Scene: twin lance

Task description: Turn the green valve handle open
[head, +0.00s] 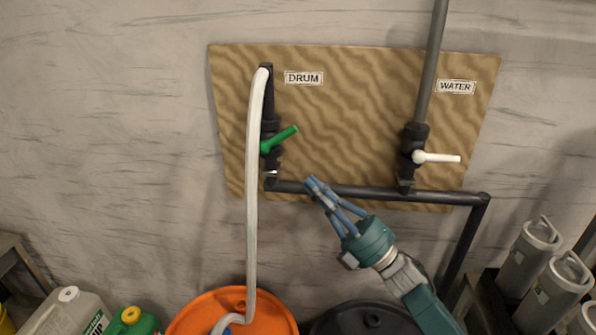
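The green valve handle (280,138) sits on the dark vertical pipe (269,105) beside the DRUM label (304,78). It points right and slants upward from its pivot, across the pipe. My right gripper (314,185) is below and to the right of the handle, apart from it, pointing up and left. Its blue fingers come together at the tips, and nothing shows between them. My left gripper is not in view.
A white hose (253,190) hangs just left of the green handle, down to an orange drum (205,310). A white handle (437,158) is on the WATER pipe at right. A dark horizontal pipe (430,196) runs behind my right gripper. The board between the valves is clear.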

